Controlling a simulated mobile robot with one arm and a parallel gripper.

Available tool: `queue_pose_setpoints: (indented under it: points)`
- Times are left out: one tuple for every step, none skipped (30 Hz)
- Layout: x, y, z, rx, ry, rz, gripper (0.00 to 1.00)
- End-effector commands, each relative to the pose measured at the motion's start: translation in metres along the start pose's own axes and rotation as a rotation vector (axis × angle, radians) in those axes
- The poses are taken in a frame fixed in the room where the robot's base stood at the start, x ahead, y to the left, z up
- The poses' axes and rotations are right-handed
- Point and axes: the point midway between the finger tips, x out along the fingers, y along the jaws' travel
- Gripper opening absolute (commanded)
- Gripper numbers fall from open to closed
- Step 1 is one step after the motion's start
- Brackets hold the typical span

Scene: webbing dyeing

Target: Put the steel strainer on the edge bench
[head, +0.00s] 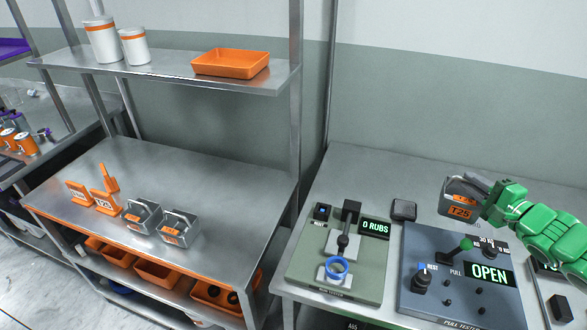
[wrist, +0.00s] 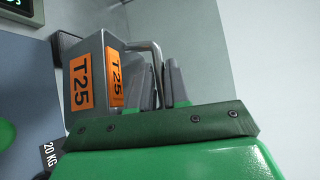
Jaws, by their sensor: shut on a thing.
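My gripper (head: 490,203) is shut on a grey steel box-shaped container (head: 459,190) with an orange T25 label, held above the right-hand bench, over the back of the pull tester. In the wrist view the container (wrist: 88,62) shows two T25 labels and a bent rod handle between the fingers (wrist: 168,85). No strainer holes can be made out on it. Two open square steel containers (head: 141,214) (head: 179,228) with orange labels sit on the left steel bench (head: 230,170). I cannot tell which bench is the edge bench.
The right-hand bench (head: 375,170) carries a rub tester (head: 335,245), a pull tester (head: 450,270) reading OPEN, and a small dark block (head: 404,210). Orange label stands (head: 104,200) are on the left bench. A shelf above holds an orange tray (head: 230,63). The left bench's back is clear.

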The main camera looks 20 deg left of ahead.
Motion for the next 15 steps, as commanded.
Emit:
queue_pose_setpoints:
  points:
    - [0.001,0.0,0.0,0.0,-0.002,0.0,0.0]
    - [0.001,0.0,0.001,-0.001,-0.004,0.001,0.0]
    - [0.003,0.001,0.002,-0.002,-0.009,0.002,0.0]
    - [0.005,0.001,0.004,-0.002,-0.015,0.003,0.0]
    - [0.007,0.002,0.006,-0.003,-0.023,0.005,0.0]
    - [0.011,0.002,0.009,-0.005,-0.036,0.007,0.0]
    - [0.015,0.003,0.012,-0.007,-0.049,0.009,0.0]
    - [0.019,0.004,0.016,-0.009,-0.063,0.01,0.0]
    - [0.024,0.005,0.022,-0.011,-0.085,0.013,0.0]
    - [0.029,0.006,0.027,-0.014,-0.102,0.016,0.0]
    - [0.034,0.007,0.031,-0.017,-0.12,0.019,0.0]
    - [0.041,0.009,0.038,-0.021,-0.145,0.025,0.0]
    - [0.046,0.011,0.044,-0.024,-0.165,0.029,0.0]
    - [0.051,0.012,0.05,-0.026,-0.185,0.032,0.0]
    - [0.057,0.013,0.058,-0.028,-0.212,0.034,0.0]
